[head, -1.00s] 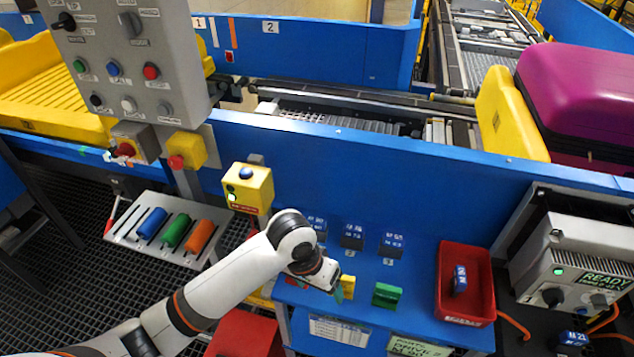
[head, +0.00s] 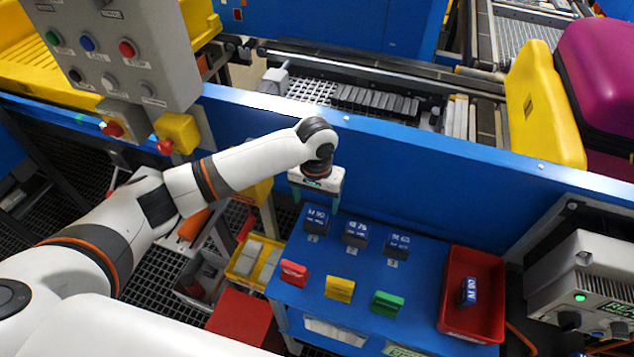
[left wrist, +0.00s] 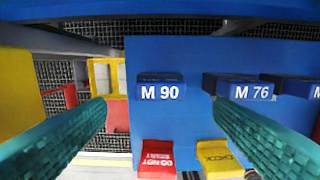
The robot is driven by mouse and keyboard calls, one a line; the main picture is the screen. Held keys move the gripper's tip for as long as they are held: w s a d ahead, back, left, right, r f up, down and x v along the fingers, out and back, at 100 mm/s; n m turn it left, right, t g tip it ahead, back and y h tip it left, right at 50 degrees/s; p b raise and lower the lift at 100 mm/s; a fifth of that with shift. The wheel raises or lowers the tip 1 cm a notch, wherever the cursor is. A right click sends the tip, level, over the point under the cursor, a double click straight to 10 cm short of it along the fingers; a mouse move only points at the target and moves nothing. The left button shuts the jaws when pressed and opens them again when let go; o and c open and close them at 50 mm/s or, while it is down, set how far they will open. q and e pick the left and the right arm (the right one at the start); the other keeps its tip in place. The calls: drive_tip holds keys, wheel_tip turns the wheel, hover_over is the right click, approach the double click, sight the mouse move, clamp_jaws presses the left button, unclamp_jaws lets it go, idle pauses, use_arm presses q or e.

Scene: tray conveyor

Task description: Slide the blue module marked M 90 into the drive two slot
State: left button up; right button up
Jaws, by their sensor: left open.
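The blue module marked M 90 (head: 317,219) stands at the left end of a row on the blue table (head: 352,277). It also shows in the left wrist view (left wrist: 161,91), between the fingertips in the picture. My left gripper (head: 316,196) is open and empty, pointing down above and close to this module; it also frames the module in the left wrist view (left wrist: 160,106). To the right stand the M 76 module (head: 355,233) and another dark blue module (head: 396,246). I cannot make out the drive two slot. My right gripper is not in view.
Red (head: 294,273), yellow (head: 339,288) and green (head: 387,304) blocks stand along the table's front. A red bin (head: 456,318) holds a blue module. A blue wall (head: 420,170) rises behind, and a grey device (head: 585,275) stands at right.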

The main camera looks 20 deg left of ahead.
sight(317, 213)
use_arm(q)
wheel_tip(317, 213, down, 6)
drive_tip(key=shift+w+r, duration=0.1)
drive_tip(key=shift+r, duration=0.1)
drive_tip(key=shift+f+p, duration=0.3)
drive_tip(key=shift+f, duration=0.3)
drive_tip(key=c, duration=1.1)
drive_tip(key=shift+r, duration=0.1)
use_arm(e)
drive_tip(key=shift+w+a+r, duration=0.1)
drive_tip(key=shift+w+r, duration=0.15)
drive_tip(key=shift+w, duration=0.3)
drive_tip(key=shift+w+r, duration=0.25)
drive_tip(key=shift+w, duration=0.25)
use_arm(q)
drive_tip(key=shift+r, duration=0.1)
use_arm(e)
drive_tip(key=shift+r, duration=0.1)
use_arm(q)
drive_tip(key=shift+r+p, duration=0.35)
drive_tip(key=shift+p, duration=0.2)
drive_tip(key=shift+r+p, duration=1.75)
drive_tip(key=shift+p, duration=0.25)
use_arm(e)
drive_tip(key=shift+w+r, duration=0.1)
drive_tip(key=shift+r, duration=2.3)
